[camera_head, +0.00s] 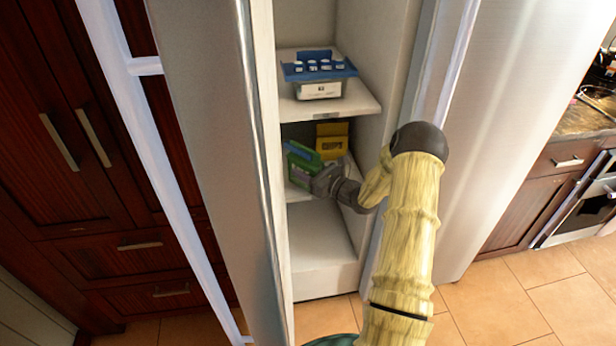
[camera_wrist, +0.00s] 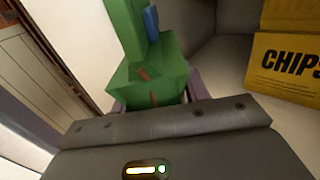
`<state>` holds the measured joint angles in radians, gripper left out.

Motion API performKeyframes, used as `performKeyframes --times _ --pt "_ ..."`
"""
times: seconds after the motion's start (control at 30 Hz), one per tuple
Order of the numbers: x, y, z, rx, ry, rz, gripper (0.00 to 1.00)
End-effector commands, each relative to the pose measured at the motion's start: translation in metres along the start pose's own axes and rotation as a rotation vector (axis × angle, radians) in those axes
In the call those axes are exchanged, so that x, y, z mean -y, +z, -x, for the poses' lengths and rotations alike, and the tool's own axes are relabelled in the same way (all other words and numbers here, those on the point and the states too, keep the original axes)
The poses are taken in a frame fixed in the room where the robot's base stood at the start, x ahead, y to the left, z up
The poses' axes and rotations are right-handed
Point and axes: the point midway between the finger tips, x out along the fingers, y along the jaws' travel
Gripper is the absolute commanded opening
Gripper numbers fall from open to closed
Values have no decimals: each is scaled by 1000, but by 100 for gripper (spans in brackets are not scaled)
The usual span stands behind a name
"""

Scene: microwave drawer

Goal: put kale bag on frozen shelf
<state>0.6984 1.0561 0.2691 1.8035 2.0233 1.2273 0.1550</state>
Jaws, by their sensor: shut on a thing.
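The kale bag appears as a green package (camera_head: 301,162) inside the open fridge compartment, at the level of the middle shelf. In the wrist view the green package (camera_wrist: 148,75) stands in front of my gripper, with a small blue patch on it. My gripper (camera_head: 318,178) reaches into the compartment from the right and is shut on the green package. Its fingers are partly hidden by the package and the gripper body. The frozen shelf (camera_head: 296,193) appears to be the middle shelf below the package. I cannot tell whether the package touches it.
A yellow box marked CHIPS (camera_head: 332,138) stands at the back right of the same level, close to my gripper. A blue and white container (camera_head: 318,88) sits on the shelf above. The open door (camera_head: 212,120) borders the left. The lowest compartment (camera_head: 318,240) is empty.

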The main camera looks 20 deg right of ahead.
Motion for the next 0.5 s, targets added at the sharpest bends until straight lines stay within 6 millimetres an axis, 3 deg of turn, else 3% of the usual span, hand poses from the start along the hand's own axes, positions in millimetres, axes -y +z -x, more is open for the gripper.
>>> performKeyframes --times 0.5 --pt "31 0 -39 3 2 2 10"
